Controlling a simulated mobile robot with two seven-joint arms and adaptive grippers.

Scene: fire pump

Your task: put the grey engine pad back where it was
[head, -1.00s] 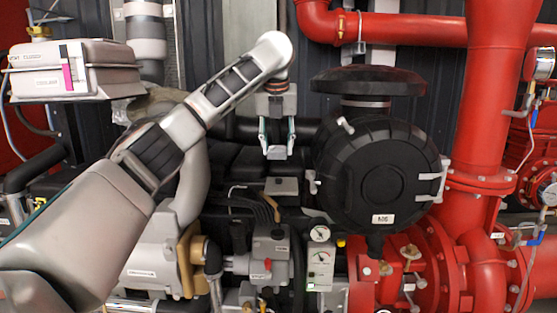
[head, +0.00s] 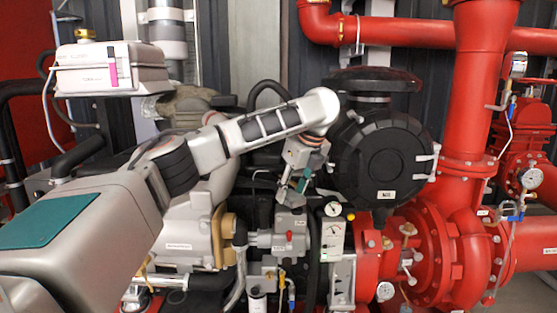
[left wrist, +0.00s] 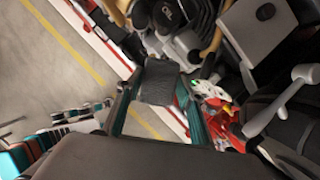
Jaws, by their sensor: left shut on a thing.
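My left gripper (head: 293,183) hangs in front of the engine, left of the round black housing, its fingers pointing down and slightly left. In the left wrist view, its two teal-edged fingers (left wrist: 157,100) are shut on a dark grey block, the grey engine pad (left wrist: 157,80). The pad sits between the fingertips and looks clear of other surfaces there. In the head view the pad is too small to make out well. I cannot tell which spot on the engine is the pad's place. My right gripper is in neither view.
The round black housing (head: 384,158) stands close right of the gripper. A gauge panel (head: 335,235) and a small grey valve box (head: 290,240) lie below it. Red pipes (head: 470,120) fill the right. The left wrist view shows open floor (left wrist: 50,70) with a yellow line.

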